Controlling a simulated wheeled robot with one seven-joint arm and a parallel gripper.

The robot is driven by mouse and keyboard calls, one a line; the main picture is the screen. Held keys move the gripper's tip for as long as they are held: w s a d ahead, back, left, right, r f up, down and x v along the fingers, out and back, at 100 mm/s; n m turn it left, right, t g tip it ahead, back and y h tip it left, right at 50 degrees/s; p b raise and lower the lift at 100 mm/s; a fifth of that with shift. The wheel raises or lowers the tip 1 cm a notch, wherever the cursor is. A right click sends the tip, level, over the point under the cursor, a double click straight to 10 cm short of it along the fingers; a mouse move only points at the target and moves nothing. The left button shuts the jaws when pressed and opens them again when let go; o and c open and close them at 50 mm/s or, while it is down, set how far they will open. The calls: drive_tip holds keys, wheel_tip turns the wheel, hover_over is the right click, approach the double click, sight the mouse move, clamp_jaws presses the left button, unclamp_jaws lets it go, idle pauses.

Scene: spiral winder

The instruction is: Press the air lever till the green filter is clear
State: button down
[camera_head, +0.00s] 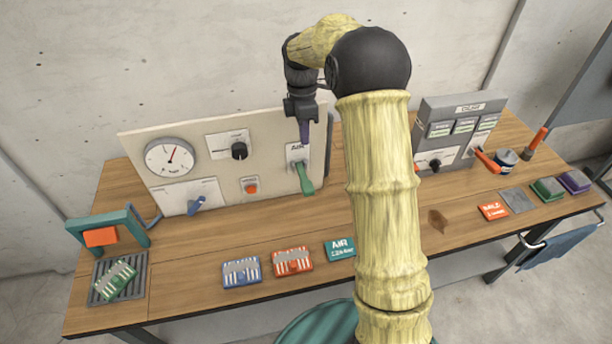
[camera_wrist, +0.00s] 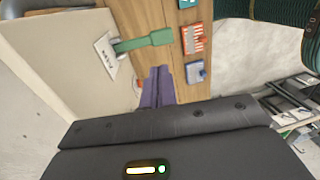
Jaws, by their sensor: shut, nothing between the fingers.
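The green air lever (camera_head: 306,180) sticks out of its white AIR plate (camera_head: 297,153) on the upright panel and slopes down. In the wrist view the lever (camera_wrist: 148,41) lies just beyond my fingers. My gripper (camera_head: 304,138) is shut and empty, pointing down close to the AIR plate, above the lever's handle; I cannot tell whether it touches the plate. Its purple fingers (camera_wrist: 157,80) are together and apart from the lever in the wrist view. The green filter (camera_head: 115,282) lies tilted on a dark grate (camera_head: 137,268) at the left, with a grey patch across its white stripes.
A teal frame with an orange block (camera_head: 100,237) stands behind the grate.

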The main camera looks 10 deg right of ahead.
drive_tip(key=shift+s+a, duration=0.1)
drive_tip(key=shift+s, duration=0.1)
drive_tip(key=p, duration=0.5)
approach(307, 185)
drive_tip(key=f, duration=0.4)
drive_tip(key=s+f, duration=0.1)
drive_tip(key=f, duration=0.1)
drive_tip(key=shift+f, duration=0.4)
